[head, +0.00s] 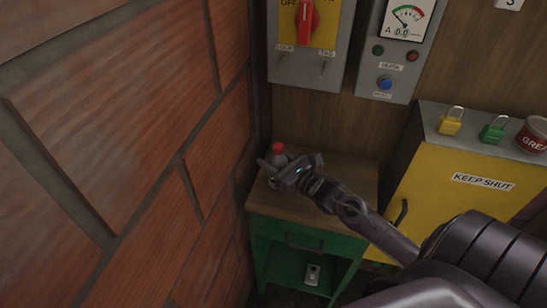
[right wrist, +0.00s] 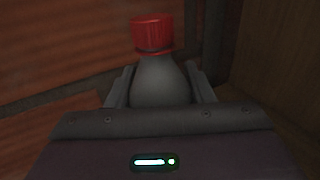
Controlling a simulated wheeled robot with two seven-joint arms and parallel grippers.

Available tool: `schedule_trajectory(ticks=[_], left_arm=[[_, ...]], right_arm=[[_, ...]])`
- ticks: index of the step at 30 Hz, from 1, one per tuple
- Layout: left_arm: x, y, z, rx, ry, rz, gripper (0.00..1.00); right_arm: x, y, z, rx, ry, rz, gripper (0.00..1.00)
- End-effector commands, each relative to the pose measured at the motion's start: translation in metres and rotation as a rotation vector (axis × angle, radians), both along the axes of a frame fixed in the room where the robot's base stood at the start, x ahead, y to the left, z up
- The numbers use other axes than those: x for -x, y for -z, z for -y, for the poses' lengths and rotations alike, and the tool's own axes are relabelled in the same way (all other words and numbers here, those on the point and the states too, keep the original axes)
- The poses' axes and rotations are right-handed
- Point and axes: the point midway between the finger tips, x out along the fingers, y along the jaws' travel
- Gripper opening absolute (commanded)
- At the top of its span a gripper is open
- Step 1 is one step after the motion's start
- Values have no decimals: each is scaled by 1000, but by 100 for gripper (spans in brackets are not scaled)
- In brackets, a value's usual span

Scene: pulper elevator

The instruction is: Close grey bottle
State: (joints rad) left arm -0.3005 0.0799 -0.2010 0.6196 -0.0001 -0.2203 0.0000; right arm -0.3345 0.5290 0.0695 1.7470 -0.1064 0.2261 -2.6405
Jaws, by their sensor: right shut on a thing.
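The grey bottle (head: 279,159) with a red cap (head: 277,147) stands on the wooden top of a green cabinet, near the brick wall. In the right wrist view the grey bottle (right wrist: 160,82) is upright between the fingers, with the red cap (right wrist: 152,34) on its top. Whether the cap is tight cannot be told. My right gripper (head: 268,168) is shut on the bottle's body, below the cap; it also shows in the right wrist view (right wrist: 160,95). The lower part of the bottle is hidden by the gripper. My left gripper is not in view.
The green cabinet (head: 345,178) has a drawer and an open shelf. A brick wall (head: 110,150) stands close on the left. A yellow cabinet (head: 440,200) on the right carries a yellow padlock (head: 450,126), a green padlock (head: 493,133) and a red tin (head: 533,136). Control panels (head: 308,62) hang behind.

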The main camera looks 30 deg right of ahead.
Motion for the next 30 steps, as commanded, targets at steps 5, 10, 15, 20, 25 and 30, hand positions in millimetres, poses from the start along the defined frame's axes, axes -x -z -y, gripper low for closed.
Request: schedule_trajectory(ticks=[5,10,15,20,25,30], left_arm=[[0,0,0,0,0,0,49],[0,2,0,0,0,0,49],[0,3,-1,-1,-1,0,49],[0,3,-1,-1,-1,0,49],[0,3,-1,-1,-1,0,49],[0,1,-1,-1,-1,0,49]], right_arm=[[0,1,0,1,-1,3,0],[0,3,0,1,-1,3,0],[0,5,0,1,-1,0,58],[0,5,0,1,-1,0,69],[0,5,0,1,-1,0,69],[4,3,1,1,0,-1,69]])
